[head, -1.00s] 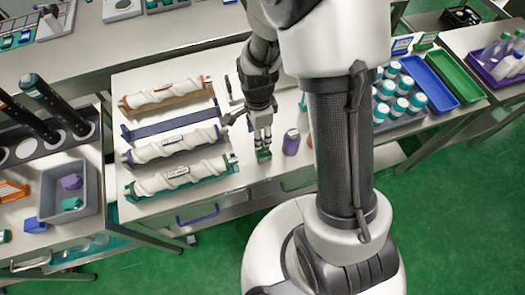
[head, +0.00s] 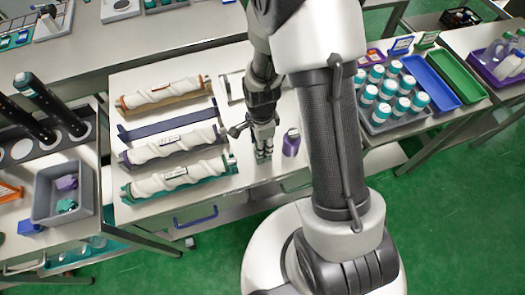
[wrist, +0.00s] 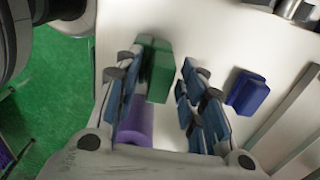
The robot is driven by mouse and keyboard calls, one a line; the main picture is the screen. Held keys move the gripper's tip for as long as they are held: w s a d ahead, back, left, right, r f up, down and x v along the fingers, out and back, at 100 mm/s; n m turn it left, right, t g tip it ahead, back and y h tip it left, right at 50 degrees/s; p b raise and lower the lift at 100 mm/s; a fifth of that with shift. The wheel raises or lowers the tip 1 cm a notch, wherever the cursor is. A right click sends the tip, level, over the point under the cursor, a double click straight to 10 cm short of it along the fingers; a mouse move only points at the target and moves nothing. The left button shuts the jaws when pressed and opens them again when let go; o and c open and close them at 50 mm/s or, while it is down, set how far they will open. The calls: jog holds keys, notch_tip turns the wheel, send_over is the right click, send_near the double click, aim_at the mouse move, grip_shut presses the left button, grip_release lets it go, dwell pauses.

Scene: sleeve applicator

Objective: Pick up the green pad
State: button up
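The green pad (wrist: 159,74) is a small block in the wrist view, at the fingertip end of my gripper (wrist: 163,85). It lies close to the left finger, with a clear gap to the right finger. My gripper is open, and I cannot tell whether the left finger touches the pad. In the head view my gripper (head: 263,153) points down at the worktable (head: 240,190), and its fingers mostly hide the pad there.
A purple bottle (head: 291,142) stands just right of my gripper; it also shows under the left finger in the wrist view (wrist: 135,123). A blue block (wrist: 247,92) lies right of the fingers. Wrapped rollers (head: 165,176) on racks stand to the left.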

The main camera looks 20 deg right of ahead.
grip_shut()
dwell(0.4)
notch_tip(320, 180, up, 20)
jog(key=p, duration=0.5)
jog(key=shift+c, duration=2.4)
grip_release()
grip_shut()
